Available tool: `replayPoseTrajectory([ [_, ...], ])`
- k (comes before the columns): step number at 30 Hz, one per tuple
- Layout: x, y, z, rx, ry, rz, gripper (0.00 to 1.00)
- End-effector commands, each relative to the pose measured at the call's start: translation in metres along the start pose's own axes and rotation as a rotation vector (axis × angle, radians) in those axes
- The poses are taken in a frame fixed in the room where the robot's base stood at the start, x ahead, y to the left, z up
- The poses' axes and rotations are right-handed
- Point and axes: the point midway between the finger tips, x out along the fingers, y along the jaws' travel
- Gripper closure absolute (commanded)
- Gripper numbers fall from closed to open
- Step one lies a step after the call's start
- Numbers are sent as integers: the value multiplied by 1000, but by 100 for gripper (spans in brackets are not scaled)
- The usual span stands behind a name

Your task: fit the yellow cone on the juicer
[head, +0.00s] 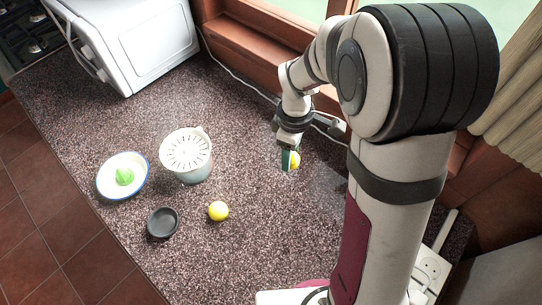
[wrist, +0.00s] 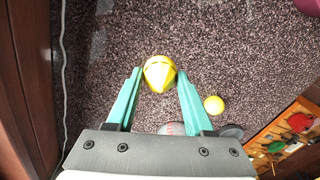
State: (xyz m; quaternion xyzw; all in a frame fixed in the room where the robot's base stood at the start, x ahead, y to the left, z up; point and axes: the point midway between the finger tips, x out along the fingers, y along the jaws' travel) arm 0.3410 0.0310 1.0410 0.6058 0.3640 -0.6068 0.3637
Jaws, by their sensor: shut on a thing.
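The yellow cone (wrist: 159,74) sits between the teal fingertips of my gripper (wrist: 160,78), which is shut on it. In the head view my gripper (head: 288,158) is over the right part of the counter, and a bit of the yellow cone (head: 295,160) shows beside a finger. Its height above the counter is hard to tell. The juicer (head: 187,153), a pale round pot with a slotted white top, stands upright to the left of my gripper, well apart from it. Its slotted top (wrist: 172,128) shows partly in the wrist view, cut off by my gripper body.
A yellow ball-like fruit (head: 218,211) and a dark bowl (head: 163,222) lie in front of the juicer. A white plate (head: 105,186) with a green fruit (head: 124,176) is to its left. A white appliance (head: 145,40) stands behind. Counter between gripper and juicer is clear.

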Motion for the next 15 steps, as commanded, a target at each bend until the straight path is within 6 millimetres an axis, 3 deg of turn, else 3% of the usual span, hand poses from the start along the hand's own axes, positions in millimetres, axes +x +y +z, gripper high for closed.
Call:
replayPoseTrajectory([
  [2, -4, 4, -10, -23, 1, 2, 100],
  [5, -11, 8, -41, -85, -1, 2, 100],
  [10, -28, 0, -124, -230, -3, 4, 100],
  [15, -45, -34, -207, -371, -3, 4, 100],
])
